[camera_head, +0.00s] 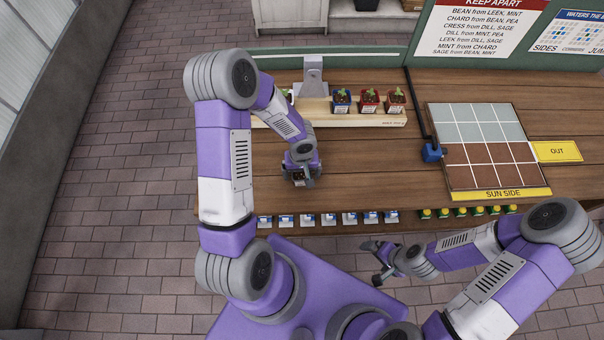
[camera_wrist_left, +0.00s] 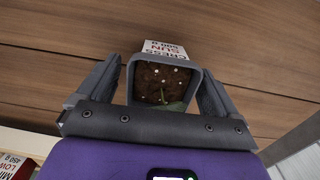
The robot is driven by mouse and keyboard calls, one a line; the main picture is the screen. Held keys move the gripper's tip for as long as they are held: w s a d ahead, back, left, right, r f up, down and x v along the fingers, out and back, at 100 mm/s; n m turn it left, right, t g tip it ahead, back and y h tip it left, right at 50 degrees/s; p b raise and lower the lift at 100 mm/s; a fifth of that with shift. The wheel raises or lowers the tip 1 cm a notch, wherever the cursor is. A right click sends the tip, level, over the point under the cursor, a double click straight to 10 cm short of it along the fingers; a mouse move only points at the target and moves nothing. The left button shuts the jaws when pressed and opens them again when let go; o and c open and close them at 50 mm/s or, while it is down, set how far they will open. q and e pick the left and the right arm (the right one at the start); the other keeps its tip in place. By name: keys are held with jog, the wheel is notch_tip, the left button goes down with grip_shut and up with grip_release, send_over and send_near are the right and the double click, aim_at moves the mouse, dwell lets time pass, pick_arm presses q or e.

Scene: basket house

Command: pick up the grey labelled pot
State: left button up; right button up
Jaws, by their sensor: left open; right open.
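The grey labelled pot (camera_wrist_left: 197,83) lies between the two fingers of my left gripper (camera_wrist_left: 160,88) in the left wrist view. Its label reads CRESS, SUN, and a weight. Dark soil with pale specks and a green leaf shows inside its rim. The fingers stand on either side of the pot, open; contact is hard to tell. In the head view my left gripper (camera_head: 300,180) is low over the wooden table (camera_head: 380,175) and mostly hides the pot. My right gripper (camera_head: 377,263) is open and empty in front of the table.
A wooden rack (camera_head: 330,119) behind my left gripper holds a blue pot (camera_head: 342,100) and two red pots (camera_head: 370,101). A gridded tray (camera_head: 450,150) marked SUN SIDE is at right, beside a blue object (camera_head: 433,153). Table between is clear. A rules board (camera_head: 475,30) stands behind.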

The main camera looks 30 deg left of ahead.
pick_arm(q)
jog(key=shift+s+f, duration=0.15)
jog(key=shift+f, duration=0.4)
jog(key=c, duration=1.4)
jog(key=shift+r, duration=0.1)
